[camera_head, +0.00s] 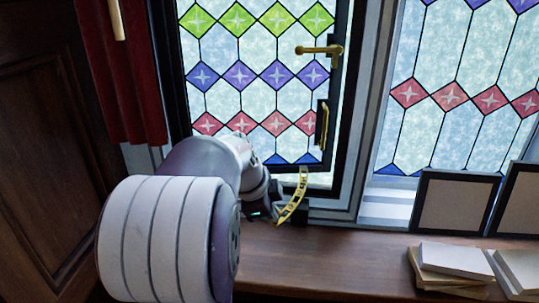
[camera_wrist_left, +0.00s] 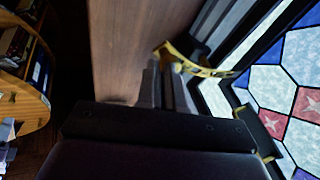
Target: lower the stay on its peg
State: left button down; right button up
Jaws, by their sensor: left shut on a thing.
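The stay is a curved brass bar with holes (camera_head: 294,198), at the foot of the leaded window (camera_head: 239,75). Its upper end meets the bottom of the window's dark frame. My left gripper (camera_head: 274,214) is shut on the stay near its lower end, just above the sill. In the left wrist view the stay (camera_wrist_left: 208,71) runs from my gripper fingers (camera_wrist_left: 165,78) to the right toward the window frame. I cannot make out the peg in either view. My right gripper is not in view.
A brass handle (camera_head: 320,49) and a brass plate (camera_head: 321,125) are on the window's right edge. The wooden sill (camera_head: 350,262) is clear right of my gripper, up to stacked books (camera_head: 448,262) and dark picture frames (camera_head: 453,203). A red curtain (camera_head: 122,75) hangs at the left.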

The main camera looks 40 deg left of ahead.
pick_arm(q)
jog(key=b+v, duration=0.2)
jog(key=v, duration=1)
jog(key=shift+r, duration=0.3)
